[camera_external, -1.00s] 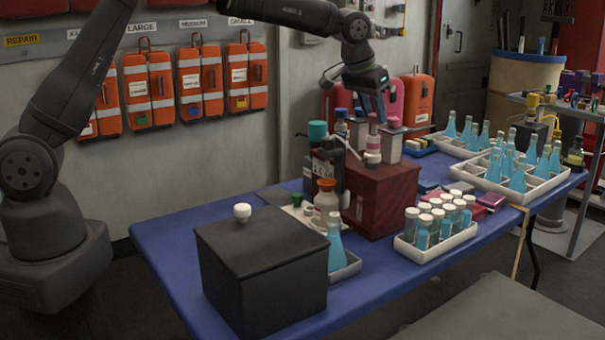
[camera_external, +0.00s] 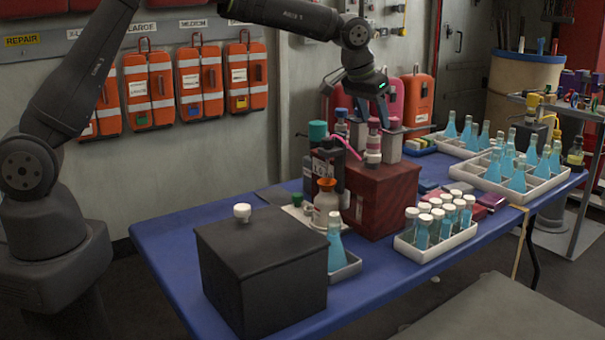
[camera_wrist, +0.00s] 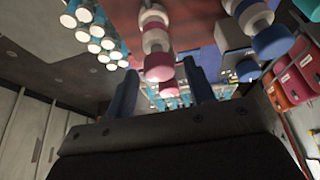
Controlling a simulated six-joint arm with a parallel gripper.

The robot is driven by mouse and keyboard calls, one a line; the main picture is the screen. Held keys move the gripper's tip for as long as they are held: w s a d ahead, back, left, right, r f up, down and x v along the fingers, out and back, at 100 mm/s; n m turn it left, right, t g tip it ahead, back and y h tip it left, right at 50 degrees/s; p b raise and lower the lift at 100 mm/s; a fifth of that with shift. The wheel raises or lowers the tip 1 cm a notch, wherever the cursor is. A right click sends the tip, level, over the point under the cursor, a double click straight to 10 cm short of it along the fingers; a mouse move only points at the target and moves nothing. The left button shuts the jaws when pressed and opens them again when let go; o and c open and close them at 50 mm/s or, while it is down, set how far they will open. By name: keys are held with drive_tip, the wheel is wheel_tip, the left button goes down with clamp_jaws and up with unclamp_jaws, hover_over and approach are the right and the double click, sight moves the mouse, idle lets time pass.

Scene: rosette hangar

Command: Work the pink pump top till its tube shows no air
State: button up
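The pink pump top (camera_external: 374,124) stands upright on a banded pink and white pump on the dark red wooden box (camera_external: 395,200). In the wrist view the pump top (camera_wrist: 159,67) shows between the fingers, seemingly beyond their tips. My gripper (camera_external: 377,117) points down over the pump, its fingers spread. The wrist view shows both blue fingers of the gripper (camera_wrist: 164,84) well apart, holding nothing. The tube (camera_external: 346,148) arches from the box toward the dark teal-capped bottle (camera_external: 326,168). It looks pink along its visible length. Small bubbles cannot be made out.
A blue-topped pump (camera_wrist: 272,40) stands near the pink one in the wrist view. An orange-capped bottle (camera_external: 326,203) stands left of the box. A rack of white-capped vials (camera_external: 440,247) stands in front right. A black box (camera_external: 262,275) fills the front left.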

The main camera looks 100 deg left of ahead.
sight(373, 120)
drive_tip(key=shift+r, duration=0.1)
idle(0.3)
drive_tip(key=shift+r, duration=3.45)
wheel_tip(373, 120, down, 7)
drive_tip(key=shift+f, duration=0.1)
drive_tip(key=shift+r, duration=0.25)
